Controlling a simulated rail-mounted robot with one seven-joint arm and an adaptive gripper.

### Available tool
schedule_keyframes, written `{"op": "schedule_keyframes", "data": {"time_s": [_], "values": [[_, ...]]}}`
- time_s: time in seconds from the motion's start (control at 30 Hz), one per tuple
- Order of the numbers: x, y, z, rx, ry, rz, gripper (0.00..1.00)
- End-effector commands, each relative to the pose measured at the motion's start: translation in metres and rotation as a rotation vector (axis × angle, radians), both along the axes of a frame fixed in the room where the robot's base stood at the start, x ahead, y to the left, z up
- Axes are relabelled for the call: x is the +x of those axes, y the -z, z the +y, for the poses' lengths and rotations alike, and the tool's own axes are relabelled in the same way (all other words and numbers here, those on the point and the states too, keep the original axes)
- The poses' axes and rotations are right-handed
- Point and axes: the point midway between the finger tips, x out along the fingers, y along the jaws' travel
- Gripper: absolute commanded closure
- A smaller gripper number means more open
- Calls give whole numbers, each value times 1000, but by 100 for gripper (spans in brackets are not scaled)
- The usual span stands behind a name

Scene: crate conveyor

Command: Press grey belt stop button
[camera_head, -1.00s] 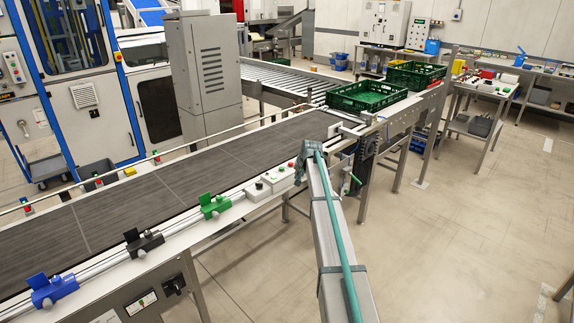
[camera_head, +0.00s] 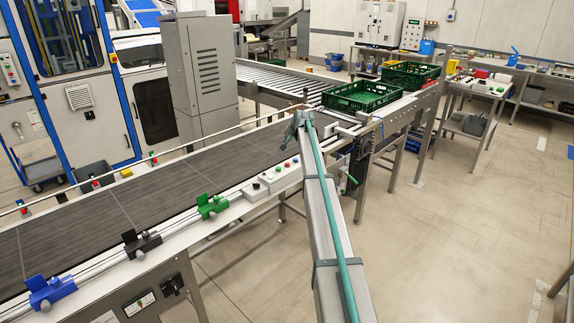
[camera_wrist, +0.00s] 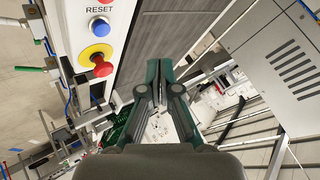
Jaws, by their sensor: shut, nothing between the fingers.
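My gripper (camera_wrist: 158,72) is shut and empty in the wrist view, with green-edged fingers pointing over the dark belt (camera_wrist: 168,28). In the head view my gripper (camera_head: 301,110) is at the far end of my arm, over the belt's right end, and its fingers are small. Small control boxes (camera_head: 256,192) with buttons sit on the belt's near rail, nearer the camera than my gripper. I cannot tell which button is the grey belt stop. In the wrist view a blue button (camera_wrist: 100,27) under the word RESET and a red button (camera_wrist: 102,67) on yellow lie left of my fingers, apart from them.
Blue (camera_head: 48,292), black (camera_head: 141,242) and green (camera_head: 212,206) clamps stand along the near rail. Green crates (camera_head: 360,107) stand beyond the belt's right end. A grey cabinet (camera_head: 201,80) stands behind the belt.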

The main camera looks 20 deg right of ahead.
Motion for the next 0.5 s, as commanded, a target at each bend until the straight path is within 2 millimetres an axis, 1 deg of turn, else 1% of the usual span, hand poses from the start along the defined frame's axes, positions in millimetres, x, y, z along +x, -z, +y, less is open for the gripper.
{"op": "schedule_keyframes", "data": {"time_s": [0.17,0.27,0.5], "values": [[0,5,0,-1,-1,1,100],[0,12,0,-1,-1,1,100],[-1,38,0,0,-1,2,100]]}}
